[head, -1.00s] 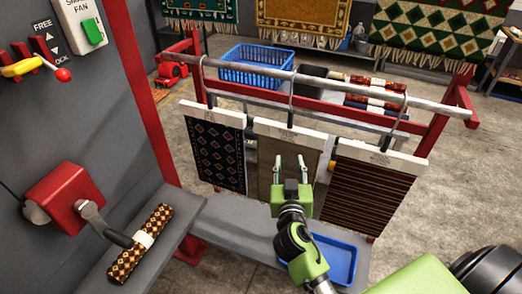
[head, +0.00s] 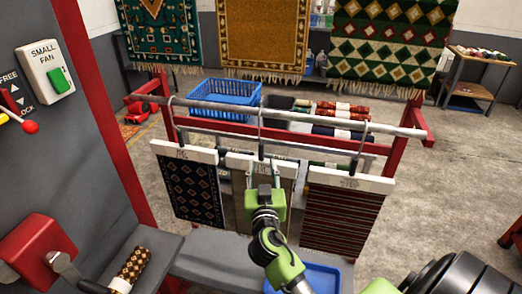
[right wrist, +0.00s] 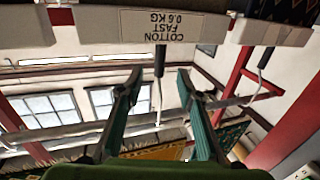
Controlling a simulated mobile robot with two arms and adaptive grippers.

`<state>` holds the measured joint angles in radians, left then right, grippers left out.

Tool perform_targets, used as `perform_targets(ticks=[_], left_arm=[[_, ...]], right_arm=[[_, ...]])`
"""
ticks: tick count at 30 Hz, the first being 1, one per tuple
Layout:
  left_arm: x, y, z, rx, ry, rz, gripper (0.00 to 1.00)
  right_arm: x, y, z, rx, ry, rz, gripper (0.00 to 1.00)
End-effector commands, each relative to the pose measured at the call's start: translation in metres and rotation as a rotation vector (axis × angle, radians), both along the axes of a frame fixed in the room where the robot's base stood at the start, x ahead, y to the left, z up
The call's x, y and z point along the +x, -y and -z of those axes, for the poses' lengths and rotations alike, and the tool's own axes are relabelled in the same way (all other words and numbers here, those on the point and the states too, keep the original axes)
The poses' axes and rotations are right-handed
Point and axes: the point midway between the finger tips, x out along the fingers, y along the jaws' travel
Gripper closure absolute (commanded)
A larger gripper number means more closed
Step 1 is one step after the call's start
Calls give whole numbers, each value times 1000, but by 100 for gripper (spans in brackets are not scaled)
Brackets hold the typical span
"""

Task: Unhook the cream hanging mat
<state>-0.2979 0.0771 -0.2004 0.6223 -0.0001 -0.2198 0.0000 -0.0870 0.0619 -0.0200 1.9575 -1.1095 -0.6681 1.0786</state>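The middle mat (head: 239,205), plain and greyish-cream, hangs from a white clip bar (head: 238,161) with a dark hook (head: 260,130) over the grey rail (head: 300,122). My right gripper (head: 263,170) is in front of this mat at clip-bar height and hides part of it. In the right wrist view its two green fingers are spread, with the hook stem (right wrist: 159,62) showing between them, and the bar (right wrist: 165,27) reads "COTTON FAST 0.6 KG". I see nothing held. Contact with the bar cannot be told. My left gripper is not in view.
A dark diamond-patterned mat (head: 190,190) hangs to the left and a striped red-brown mat (head: 343,218) to the right, both close by. A blue basket (head: 225,95) and rolled rugs (head: 340,112) are behind the rail. A blue tray (head: 318,277) lies below.

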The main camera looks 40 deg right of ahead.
Motion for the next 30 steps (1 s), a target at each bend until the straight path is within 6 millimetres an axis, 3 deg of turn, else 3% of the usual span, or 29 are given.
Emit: perform_targets(ticks=[11,30], left_arm=[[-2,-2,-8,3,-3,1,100],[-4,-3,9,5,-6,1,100]], right_arm=[[26,17,-1,-2,-1,1,67],[64,41,1,-1,-1,0,67]])
